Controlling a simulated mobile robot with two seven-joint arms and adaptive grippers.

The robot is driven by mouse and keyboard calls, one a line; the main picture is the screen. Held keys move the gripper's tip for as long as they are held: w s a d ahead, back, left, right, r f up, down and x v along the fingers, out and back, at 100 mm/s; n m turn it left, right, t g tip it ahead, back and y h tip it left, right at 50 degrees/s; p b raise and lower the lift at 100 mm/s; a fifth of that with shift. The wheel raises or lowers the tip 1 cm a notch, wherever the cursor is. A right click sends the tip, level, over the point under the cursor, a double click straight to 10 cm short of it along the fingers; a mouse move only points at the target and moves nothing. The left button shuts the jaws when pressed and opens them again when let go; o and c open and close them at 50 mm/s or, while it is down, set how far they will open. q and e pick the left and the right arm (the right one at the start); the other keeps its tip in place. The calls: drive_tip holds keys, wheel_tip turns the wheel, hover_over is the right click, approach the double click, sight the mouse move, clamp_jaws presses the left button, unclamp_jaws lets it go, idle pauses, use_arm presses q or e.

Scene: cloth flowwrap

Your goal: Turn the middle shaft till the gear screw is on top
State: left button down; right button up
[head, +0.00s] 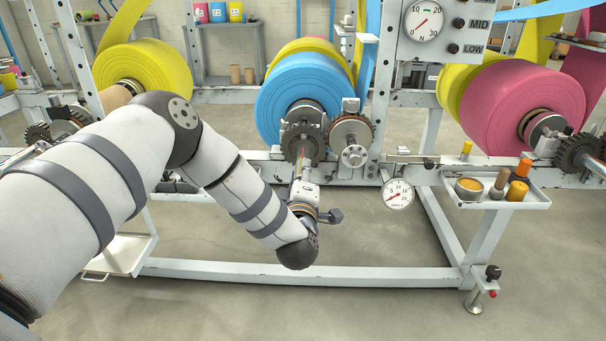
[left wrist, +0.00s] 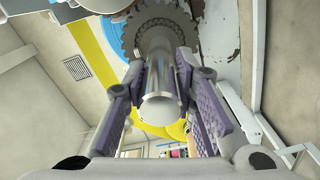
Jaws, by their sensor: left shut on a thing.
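The middle shaft carries the blue roll (head: 290,95) in the head view, with a dark toothed gear (head: 303,130) at its near end. In the left wrist view the bare metal shaft (left wrist: 160,85) points at the camera, with the gear (left wrist: 160,22) behind it. My left gripper (head: 303,172) is just below and in front of the gear in the head view. In the left wrist view its two purple-padded fingers are shut on the shaft, one on each side. A gear screw cannot be made out for sure. My right gripper is not in view.
Yellow (head: 145,70) and pink (head: 515,105) rolls flank the middle one. The floor below the frame beam is clear.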

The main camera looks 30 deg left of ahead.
use_arm(q)
drive_tip(key=c, duration=1.3)
unclamp_jaws()
drive_tip(key=v, duration=1.2)
